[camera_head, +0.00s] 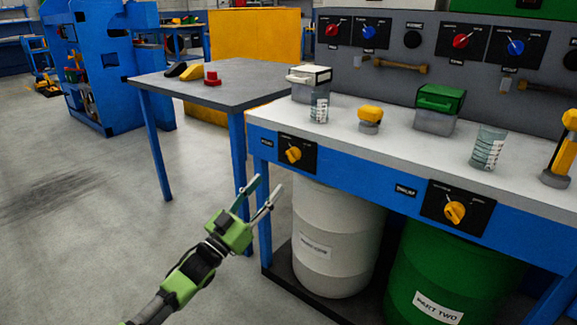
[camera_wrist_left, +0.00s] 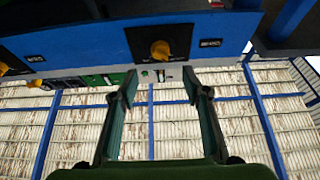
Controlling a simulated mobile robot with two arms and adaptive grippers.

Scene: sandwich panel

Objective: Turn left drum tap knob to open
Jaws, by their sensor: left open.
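The left drum tap knob (camera_head: 293,154) is yellow and sits on a black plate (camera_head: 310,156) on the blue front rail of the bench, above the white drum (camera_head: 335,240). My left gripper (camera_head: 268,185) is open and empty, below and to the left of this knob in the head view, apart from it. In the left wrist view, which looks upside down, the knob (camera_wrist_left: 160,50) shows beyond the two spread fingertips (camera_wrist_left: 160,76), near the middle. Nothing is between the fingers. My right gripper is not in view.
A second yellow knob (camera_head: 454,212) sits further right, above the green drum (camera_head: 440,270). Beakers, containers and a yellow-topped jar (camera_head: 369,118) stand on the bench top. A grey table (camera_head: 225,92) with blue legs stands at the left. The floor in front is clear.

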